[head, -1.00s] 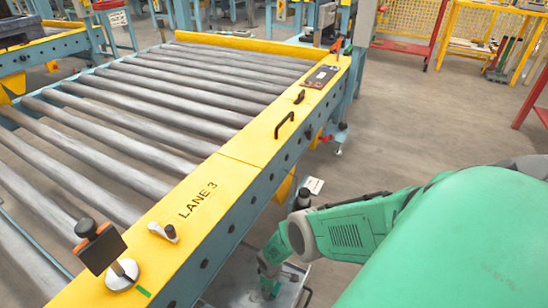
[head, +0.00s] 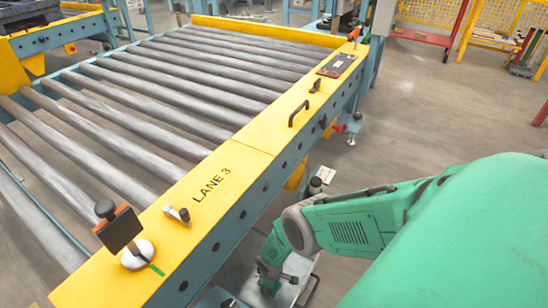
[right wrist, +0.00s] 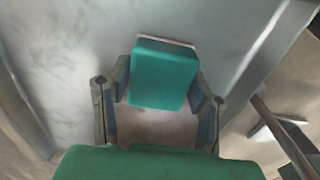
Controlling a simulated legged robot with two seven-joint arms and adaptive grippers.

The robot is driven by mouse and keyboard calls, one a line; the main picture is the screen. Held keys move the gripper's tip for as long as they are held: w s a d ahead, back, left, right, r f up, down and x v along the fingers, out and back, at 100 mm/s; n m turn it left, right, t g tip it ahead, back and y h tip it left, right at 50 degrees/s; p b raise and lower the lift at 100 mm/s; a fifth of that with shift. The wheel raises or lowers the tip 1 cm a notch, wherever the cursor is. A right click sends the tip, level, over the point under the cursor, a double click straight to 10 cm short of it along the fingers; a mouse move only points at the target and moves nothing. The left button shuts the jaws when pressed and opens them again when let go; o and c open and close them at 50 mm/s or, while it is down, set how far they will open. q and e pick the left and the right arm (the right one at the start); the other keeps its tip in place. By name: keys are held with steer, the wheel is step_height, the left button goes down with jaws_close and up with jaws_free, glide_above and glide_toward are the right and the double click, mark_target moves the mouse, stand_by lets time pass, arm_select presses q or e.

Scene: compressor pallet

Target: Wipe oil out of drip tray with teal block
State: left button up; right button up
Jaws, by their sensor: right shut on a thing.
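My right gripper (right wrist: 162,85) is shut on the teal block (right wrist: 163,75), one finger on each side of it, in the right wrist view. The block is over the grey metal drip tray (right wrist: 60,50); I cannot tell whether it touches the tray floor. The tray's raised side walls show at left and right, and its floor has pale smears. In the head view the right gripper (head: 268,279) is low beside the conveyor, over the part of the tray (head: 288,291) that shows. Dark oil is not clearly visible. My left gripper is not in view.
The roller conveyor with its yellow rail (head: 240,155) marked LANE 3 stands left of my right arm. A black handle (head: 299,113) and an orange-and-black panel (head: 119,230) stick up from the rail. Open floor (head: 410,115) lies to the right.

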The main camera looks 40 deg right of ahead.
steer(key=shift+s+a, duration=0.2)
steer(key=shift+a, duration=0.55)
steer(key=shift+w+a+f+b, duration=0.1)
steer(key=shift+w+a+b, duration=0.05)
steer(key=shift+w+b, duration=0.3)
steer(key=shift+w+a+f+b, duration=0.1)
steer(key=shift+w+a+b, duration=0.05)
steer(key=shift+w+b, duration=0.25)
steer(key=shift+w+r, duration=0.1)
steer(key=shift+w, duration=0.2)
steer(key=shift+w+d+b, duration=0.25)
steer(key=shift+d+b, duration=0.05)
steer(key=shift+d, duration=0.75)
steer(key=shift+w+d+r, duration=0.1)
steer(key=shift+w+d, duration=0.15)
steer(key=shift+d, duration=0.5)
steer(key=shift+w+d, duration=0.25)
steer(key=shift+d, duration=0.7)
steer(key=shift+w+d, duration=0.2)
steer(key=shift+d, duration=0.7)
